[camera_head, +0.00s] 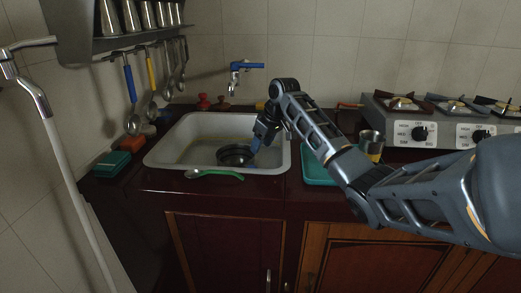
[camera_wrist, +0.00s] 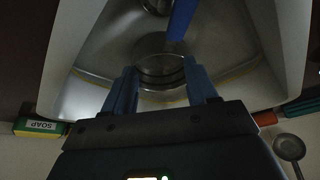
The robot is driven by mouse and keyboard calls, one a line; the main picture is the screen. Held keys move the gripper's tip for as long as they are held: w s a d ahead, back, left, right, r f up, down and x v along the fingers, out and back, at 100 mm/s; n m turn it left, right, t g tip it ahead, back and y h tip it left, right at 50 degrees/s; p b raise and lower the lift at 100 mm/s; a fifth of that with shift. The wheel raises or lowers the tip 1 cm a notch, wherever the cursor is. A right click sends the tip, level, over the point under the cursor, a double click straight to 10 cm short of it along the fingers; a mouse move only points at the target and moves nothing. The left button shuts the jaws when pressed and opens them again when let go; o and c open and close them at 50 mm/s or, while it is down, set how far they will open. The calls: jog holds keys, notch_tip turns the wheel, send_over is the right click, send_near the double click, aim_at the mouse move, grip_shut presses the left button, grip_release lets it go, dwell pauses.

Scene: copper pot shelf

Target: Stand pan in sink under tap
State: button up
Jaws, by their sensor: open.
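The dark pan (camera_head: 235,155) sits inside the white sink (camera_head: 160,152), toward its right front part. Its blue handle (camera_head: 256,143) points up to the right; in the wrist view the pan (camera_wrist: 160,62) lies beyond my fingertips, with the blue handle (camera_wrist: 182,20) running to the top edge. The tap (camera_head: 236,78), with a blue lever, is on the wall behind the sink, above its rear edge. My gripper (camera_wrist: 161,82) is open and reaches down into the sink. Its fingers show on either side of the pan's near edge; I cannot tell whether they touch it.
A green-handled spoon (camera_head: 215,174) lies at the sink's front rim. Utensils (camera_head: 153,75) hang at the left. A gas stove (camera_head: 440,125) stands at the right.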

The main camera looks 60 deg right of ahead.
jog(key=v, duration=0.9)
jog(key=shift+s+r, duration=0.2)
jog(key=shift+r, duration=0.15)
